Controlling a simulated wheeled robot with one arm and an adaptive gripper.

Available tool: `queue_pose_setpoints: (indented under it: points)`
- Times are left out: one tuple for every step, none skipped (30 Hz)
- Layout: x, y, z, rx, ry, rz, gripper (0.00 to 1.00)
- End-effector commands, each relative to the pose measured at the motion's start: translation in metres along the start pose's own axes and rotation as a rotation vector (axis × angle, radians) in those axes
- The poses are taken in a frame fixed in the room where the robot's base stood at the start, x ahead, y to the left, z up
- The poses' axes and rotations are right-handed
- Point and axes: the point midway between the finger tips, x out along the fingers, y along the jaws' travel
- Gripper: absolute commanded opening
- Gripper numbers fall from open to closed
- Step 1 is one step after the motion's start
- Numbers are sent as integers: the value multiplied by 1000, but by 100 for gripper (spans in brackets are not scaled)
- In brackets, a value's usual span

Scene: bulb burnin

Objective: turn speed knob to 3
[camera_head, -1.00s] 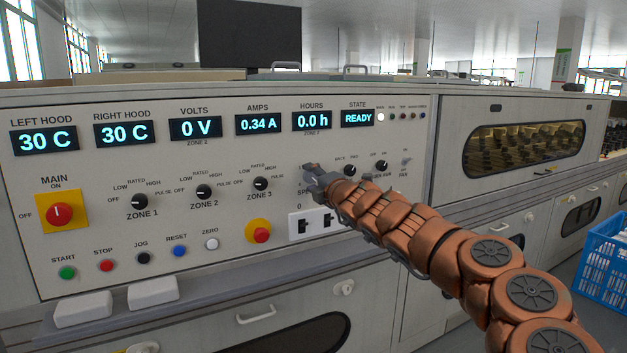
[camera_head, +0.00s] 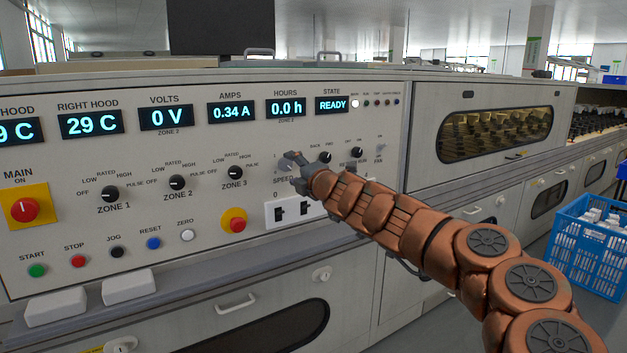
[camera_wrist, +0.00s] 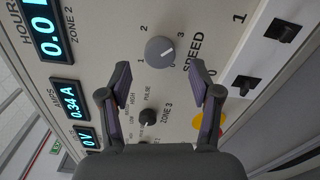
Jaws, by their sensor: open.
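The speed knob (camera_wrist: 160,52) is a round grey dial with a white pointer line, beside the word SPEED on the panel. Numbers 0 to 3 surround it. In the wrist view its pointer slants up and right, toward the side of the 3; the exact setting is hard to tell. My gripper (camera_wrist: 160,68) is open, with one dark finger on each side of the knob in that view. I see no clear contact. In the head view my gripper (camera_head: 296,172) is at the panel and partly covers the knob and its markings.
Zone 3 knob (camera_head: 235,173) and a red button on yellow (camera_head: 234,220) lie left of my gripper. Rocker switches (camera_head: 280,213) sit just below it, partly behind my arm. Two small knobs (camera_head: 325,157) are close on the right. A blue crate (camera_head: 590,245) stands at far right.

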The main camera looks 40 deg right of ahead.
Motion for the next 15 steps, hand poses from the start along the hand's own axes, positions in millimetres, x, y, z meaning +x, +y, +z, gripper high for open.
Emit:
queue_pose_setpoints:
  points:
    - [-6,0,1,-1,-1,-1,64]
    - [-9,0,1,-1,0,-1,64]
    - [-12,0,0,-1,1,-1,64]
    - [-15,-1,0,-1,0,-1,64]
    - [-18,-1,0,-1,0,-1,64]
    - [-22,-1,1,-2,-1,-1,64]
    - [-25,-1,1,0,-2,-1,64]
    - [-27,0,1,-2,-2,-1,64]
    - [-31,0,1,0,-2,-1,64]
    - [-34,0,1,-1,-1,0,64]
    - [-37,0,1,-1,-1,0,64]
    - [-41,0,0,0,0,0,64]
    - [-44,0,0,0,0,1,64]
    - [-46,0,1,0,-1,1,64]
    - [-50,0,1,-1,-1,1,64]
